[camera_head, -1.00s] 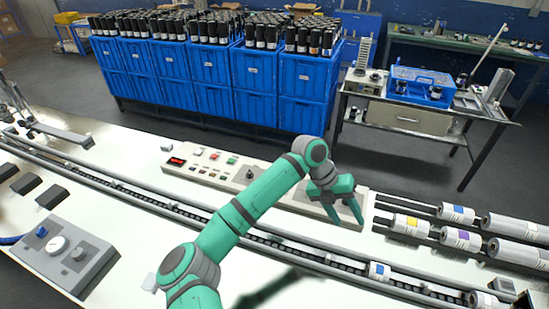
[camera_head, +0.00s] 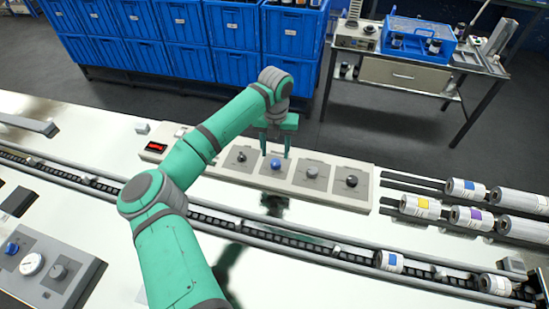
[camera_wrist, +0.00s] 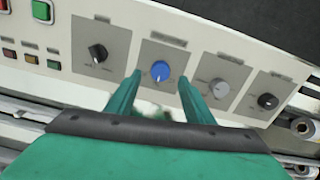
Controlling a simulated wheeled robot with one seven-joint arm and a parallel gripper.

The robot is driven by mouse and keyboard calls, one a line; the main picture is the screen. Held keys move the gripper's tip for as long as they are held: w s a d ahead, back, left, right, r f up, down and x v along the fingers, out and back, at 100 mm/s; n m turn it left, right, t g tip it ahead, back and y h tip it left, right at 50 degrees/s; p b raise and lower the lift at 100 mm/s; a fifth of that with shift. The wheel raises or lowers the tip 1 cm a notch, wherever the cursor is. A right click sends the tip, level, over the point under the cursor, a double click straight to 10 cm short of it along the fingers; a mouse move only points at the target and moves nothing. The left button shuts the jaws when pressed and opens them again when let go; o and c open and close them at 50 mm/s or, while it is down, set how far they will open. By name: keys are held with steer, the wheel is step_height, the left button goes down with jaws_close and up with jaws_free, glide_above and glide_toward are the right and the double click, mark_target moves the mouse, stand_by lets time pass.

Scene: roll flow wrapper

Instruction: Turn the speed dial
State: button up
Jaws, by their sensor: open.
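The control panel (camera_head: 220,169) is a long pale strip with several dials on grey plates. A blue dial (camera_head: 276,164) sits among them; in the wrist view the blue dial (camera_wrist: 160,71) lies between and just beyond my fingertips. A black dial (camera_wrist: 97,53) is to its left, a grey dial (camera_wrist: 219,88) and another black dial (camera_wrist: 267,101) to its right. The plate labels are too blurred to read, so I cannot tell which is the speed dial. My gripper (camera_head: 276,154) is open and empty, pointing down over the blue dial; its fingers (camera_wrist: 160,82) also show in the wrist view.
A conveyor channel (camera_head: 203,207) runs in front of the panel. Wrapped rolls (camera_head: 467,216) lie at the right. A red display (camera_head: 156,147) is at the panel's left end. Blue crates (camera_head: 235,26) stand behind.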

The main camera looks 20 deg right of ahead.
mark_target(275, 162)
steer(key=shift+f, duration=2.5)
steer(key=shift+s, duration=0.15)
steer(key=c, duration=1)
